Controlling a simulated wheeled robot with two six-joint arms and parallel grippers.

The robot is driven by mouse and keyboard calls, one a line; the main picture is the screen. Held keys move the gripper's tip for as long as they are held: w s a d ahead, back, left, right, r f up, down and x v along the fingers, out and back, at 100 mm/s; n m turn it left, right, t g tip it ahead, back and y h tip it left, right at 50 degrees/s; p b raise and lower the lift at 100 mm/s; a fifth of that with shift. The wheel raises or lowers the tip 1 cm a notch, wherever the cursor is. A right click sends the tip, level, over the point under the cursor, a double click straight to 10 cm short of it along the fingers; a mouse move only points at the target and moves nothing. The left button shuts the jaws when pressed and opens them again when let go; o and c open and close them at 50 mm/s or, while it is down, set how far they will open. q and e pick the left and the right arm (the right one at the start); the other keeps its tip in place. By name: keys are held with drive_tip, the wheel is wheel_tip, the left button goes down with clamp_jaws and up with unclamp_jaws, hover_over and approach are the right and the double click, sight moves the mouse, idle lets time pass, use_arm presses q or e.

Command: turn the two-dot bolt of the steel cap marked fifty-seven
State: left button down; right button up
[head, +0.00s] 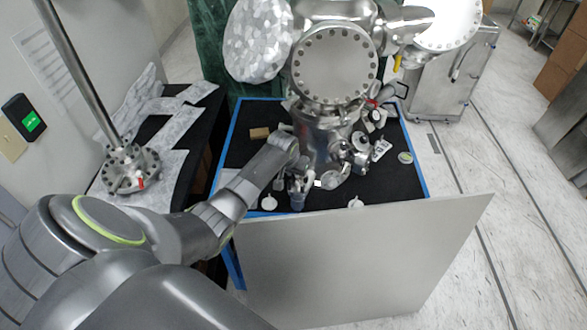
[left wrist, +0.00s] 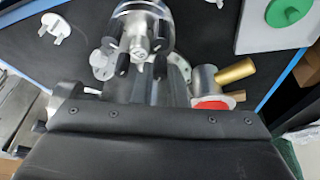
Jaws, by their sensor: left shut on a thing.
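My left arm reaches in from the left in the head view, and its gripper (head: 298,186) is low in front of the steel chamber, above the black table top. In the left wrist view the gripper (left wrist: 142,75) is shut on a silver metal part (left wrist: 140,28), round and shiny, just beyond the fingertips. I cannot tell whether this part is the bolt or the cap. The chamber's large round steel flange (head: 335,66) carries a ring of bolts. My right gripper is not in view.
The black table (head: 235,150) has blue edges and several small parts. A grey panel (head: 360,260) stands along its front. In the left wrist view, a brass cylinder (left wrist: 236,71) and a red-faced part (left wrist: 212,104) are right of the fingers, and a white piece (left wrist: 56,28) is upper left.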

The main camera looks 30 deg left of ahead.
use_arm(q)
drive_tip(key=shift+a+m+h, duration=0.1)
drive_tip(key=shift+m+h, duration=0.2)
drive_tip(key=shift+m, duration=0.6)
drive_tip(key=c, duration=1.4)
unclamp_jaws()
drive_tip(key=shift+c, duration=0.2)
